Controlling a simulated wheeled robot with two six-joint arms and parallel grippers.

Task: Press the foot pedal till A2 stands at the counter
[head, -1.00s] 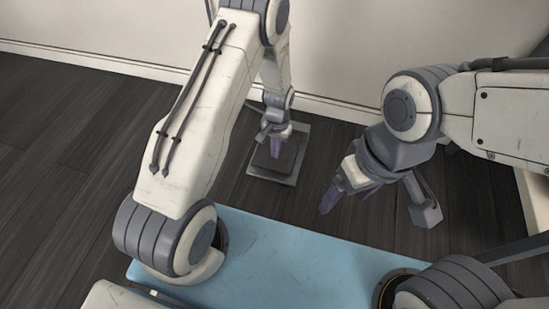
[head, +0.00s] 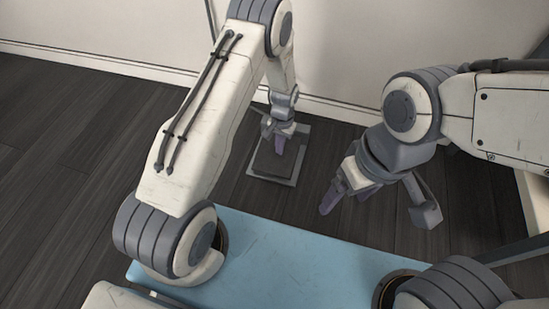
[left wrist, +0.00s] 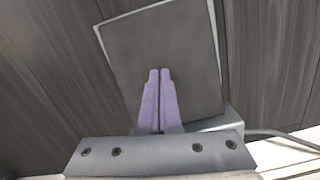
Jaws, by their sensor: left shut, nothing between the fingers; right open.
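The foot pedal (head: 272,163) is a dark square pad on a grey plate, lying on the floor near the wall. It also shows in the left wrist view (left wrist: 165,45), where the pad fills the upper middle. My left gripper (head: 280,146) points down over the pedal with its purple fingers together and nothing between them. In the left wrist view its fingertips (left wrist: 158,72) lie over the pad; I cannot tell whether they touch it. My right gripper (head: 345,198) is open and empty, to the right of the pedal above the floor. A2 and the counter cannot be made out.
The wall with its white skirting board (head: 325,105) runs close behind the pedal. A cable (left wrist: 280,135) leaves the pedal's side. My blue base top is in the foreground. The dark wooden floor (head: 70,150) at the left is clear. A pale edge (head: 533,200) stands at the far right.

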